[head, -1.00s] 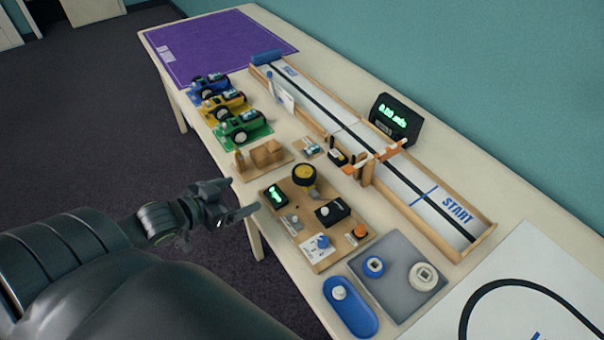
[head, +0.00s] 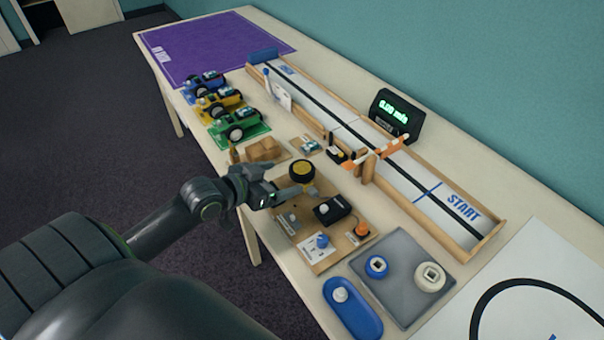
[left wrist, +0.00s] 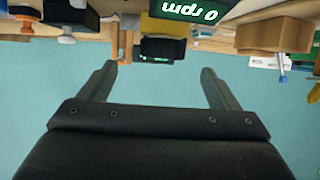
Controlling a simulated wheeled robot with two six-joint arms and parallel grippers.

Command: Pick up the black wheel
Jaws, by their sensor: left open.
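A black wheel (head: 302,172) with a yellow hub stands at the back edge of a wooden test board (head: 318,255) in the head view. My left gripper (head: 284,181) is open, just left of the wheel and over the board's left part. Its fingertips are close to the wheel, but I cannot tell whether they touch it. In the left wrist view the open fingers (left wrist: 160,76) are spread with nothing between them, and I cannot make out the wheel there. My right gripper is not in view.
A wooden block (head: 264,149), toy cars (head: 240,124) and a walled track (head: 412,182) are nearby. A grey tray (head: 400,298) and blue dish (head: 352,310) are in front.

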